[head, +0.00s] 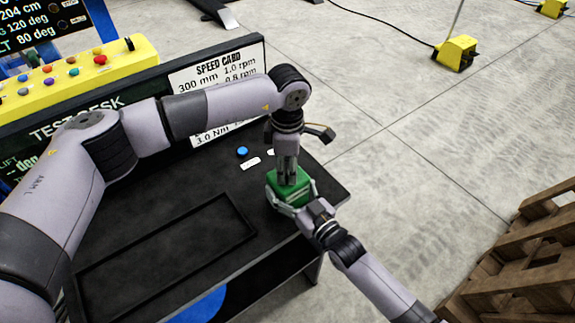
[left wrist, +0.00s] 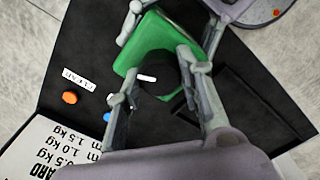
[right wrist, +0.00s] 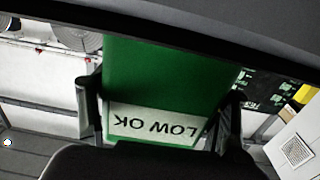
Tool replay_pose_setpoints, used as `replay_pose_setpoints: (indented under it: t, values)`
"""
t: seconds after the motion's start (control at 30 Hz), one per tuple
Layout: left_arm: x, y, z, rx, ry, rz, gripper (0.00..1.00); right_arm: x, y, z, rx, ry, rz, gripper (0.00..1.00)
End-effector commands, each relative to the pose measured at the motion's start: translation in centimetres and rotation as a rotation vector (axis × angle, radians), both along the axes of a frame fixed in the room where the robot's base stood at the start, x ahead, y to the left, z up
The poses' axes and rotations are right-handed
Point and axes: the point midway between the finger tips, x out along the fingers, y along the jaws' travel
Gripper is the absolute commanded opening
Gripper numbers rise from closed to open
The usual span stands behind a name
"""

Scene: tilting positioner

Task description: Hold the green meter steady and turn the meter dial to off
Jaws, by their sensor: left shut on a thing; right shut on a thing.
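The green meter (head: 283,191) is a green block at the right end of the black desk. In the left wrist view its green top (left wrist: 150,38) carries a dark round dial (left wrist: 163,80) with a white mark. My left gripper (head: 287,181) points down from above, its fingers on either side of the dial. My right gripper (head: 293,204) is shut on the meter's sides from the front right. In the right wrist view the meter (right wrist: 155,75) sits between its fingers, with an upside-down "LOW OK" label. The left fingers partly hide the dial.
A blue button (head: 242,151) and small white labels lie behind the meter on the desk (head: 150,205). A speed card (head: 215,68) stands along the back. A wooden pallet (head: 525,255) is at the right. The grey floor beyond is mostly clear.

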Motion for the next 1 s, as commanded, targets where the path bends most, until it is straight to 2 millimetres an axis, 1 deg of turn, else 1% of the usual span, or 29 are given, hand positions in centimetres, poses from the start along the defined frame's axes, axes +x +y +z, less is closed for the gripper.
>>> replay_pose_setpoints:
  t: [0.7, 1.0]
  values:
    - [-0.04, -0.09, 0.05, -0.003, -0.002, 0.681, 0.06, -0.04, 0.08, 0.01, -0.001, -0.001, 0.001, 0.3]
    - [-0.05, -0.1, 0.06, -0.002, -0.002, 0.938, 0.06, -0.05, 0.09, 0.01, -0.001, -0.001, 0.001, 0.3]
